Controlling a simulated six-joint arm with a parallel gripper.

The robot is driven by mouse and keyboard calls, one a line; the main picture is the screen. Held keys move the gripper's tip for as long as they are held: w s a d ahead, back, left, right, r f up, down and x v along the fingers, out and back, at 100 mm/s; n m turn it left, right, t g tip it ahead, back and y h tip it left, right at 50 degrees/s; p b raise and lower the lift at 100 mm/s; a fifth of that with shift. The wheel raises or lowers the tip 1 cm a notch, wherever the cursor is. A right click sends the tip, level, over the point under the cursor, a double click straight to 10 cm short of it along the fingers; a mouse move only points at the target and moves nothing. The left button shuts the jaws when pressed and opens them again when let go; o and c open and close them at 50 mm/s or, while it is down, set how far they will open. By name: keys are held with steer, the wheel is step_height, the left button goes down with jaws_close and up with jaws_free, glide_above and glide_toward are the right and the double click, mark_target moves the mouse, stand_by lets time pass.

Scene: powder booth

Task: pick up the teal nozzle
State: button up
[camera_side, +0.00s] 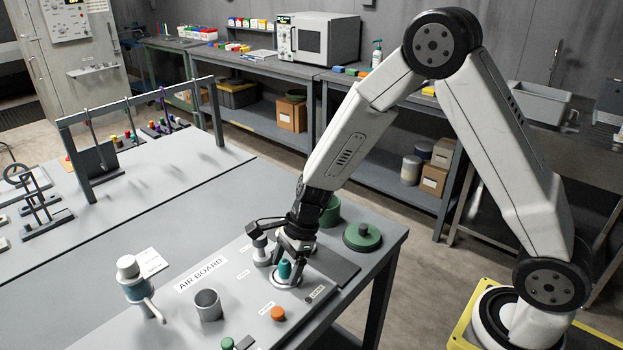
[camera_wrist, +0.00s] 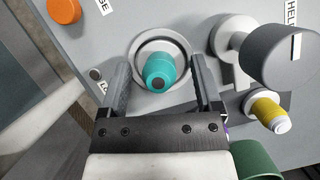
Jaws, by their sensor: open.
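The teal nozzle (camera_side: 284,269) stands upright in a round light-rimmed seat (camera_side: 287,281) on the air board (camera_side: 235,287). In the wrist view the nozzle (camera_wrist: 160,71) shows from above, with its dark tip toward my gripper. My gripper (camera_side: 287,262) is right over it and points down. In the wrist view my gripper (camera_wrist: 157,75) is open, with one finger on each side of the nozzle. Gaps show between the fingers and the nozzle, so it is not held.
In the wrist view a grey-and-white fitting (camera_wrist: 265,50) and a yellow nozzle (camera_wrist: 267,112) are close on the right. A grey cup (camera_side: 208,304) stands left, and a green lidded piece (camera_side: 362,237) lies behind right.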

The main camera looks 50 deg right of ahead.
steer(key=shift+c, duration=0.2)
jaws_close()
steer(key=shift+r, duration=0.1)
steer(key=shift+r, duration=0.7)
steer(key=s+d+r, duration=0.2)
steer(key=s+r, duration=0.9)
steer(key=s, duration=0.2)
steer(key=shift+s+d+r, duration=0.15)
steer(key=shift+s+r, duration=0.05)
steer(key=shift+s, duration=0.2)
